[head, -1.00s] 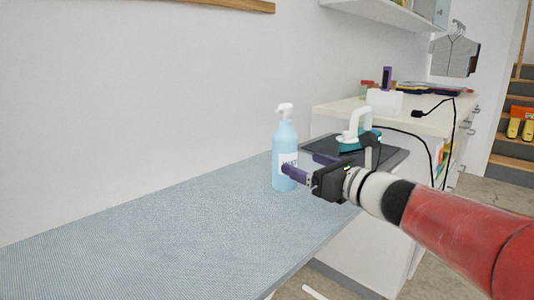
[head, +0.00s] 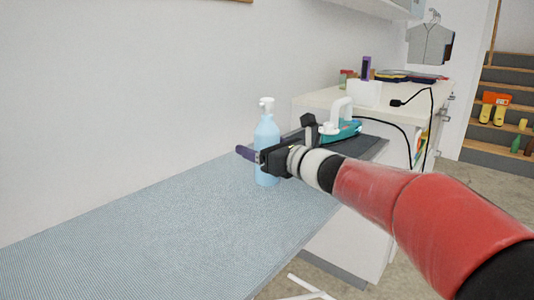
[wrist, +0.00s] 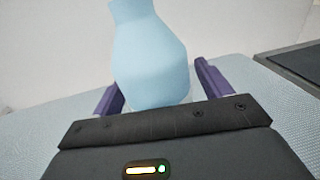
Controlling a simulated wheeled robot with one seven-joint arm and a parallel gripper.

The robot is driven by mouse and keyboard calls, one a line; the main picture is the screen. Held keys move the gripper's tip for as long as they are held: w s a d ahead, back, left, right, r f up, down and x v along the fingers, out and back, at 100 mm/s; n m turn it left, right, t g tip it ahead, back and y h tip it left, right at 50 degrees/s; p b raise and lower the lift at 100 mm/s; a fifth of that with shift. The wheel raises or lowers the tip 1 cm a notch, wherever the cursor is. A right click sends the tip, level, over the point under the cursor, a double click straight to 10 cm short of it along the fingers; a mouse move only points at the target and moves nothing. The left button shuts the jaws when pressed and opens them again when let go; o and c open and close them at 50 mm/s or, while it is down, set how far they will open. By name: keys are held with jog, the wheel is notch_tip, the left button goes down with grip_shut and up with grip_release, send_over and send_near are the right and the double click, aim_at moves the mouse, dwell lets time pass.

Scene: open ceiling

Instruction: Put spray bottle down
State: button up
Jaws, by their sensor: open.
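The light blue spray bottle (head: 267,133) with a white spray head stands upright on the blue patterned ironing board (head: 150,235). In the wrist view the bottle (wrist: 150,60) rises between the two purple fingers, with its top cut off by the frame. My gripper (wrist: 160,92) is open, with one finger on each side of the bottle; a gap shows between the bottle and the right finger. In the head view my gripper (head: 262,150) is at the bottle's middle, and its body hides part of the bottle's right side.
A teal and white iron (head: 340,125) rests on a dark plate (head: 360,147) at the board's far end. A white counter (head: 310,98) with a black cord stands behind. The near part of the board is clear.

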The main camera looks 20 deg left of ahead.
jog(key=c, duration=1.3)
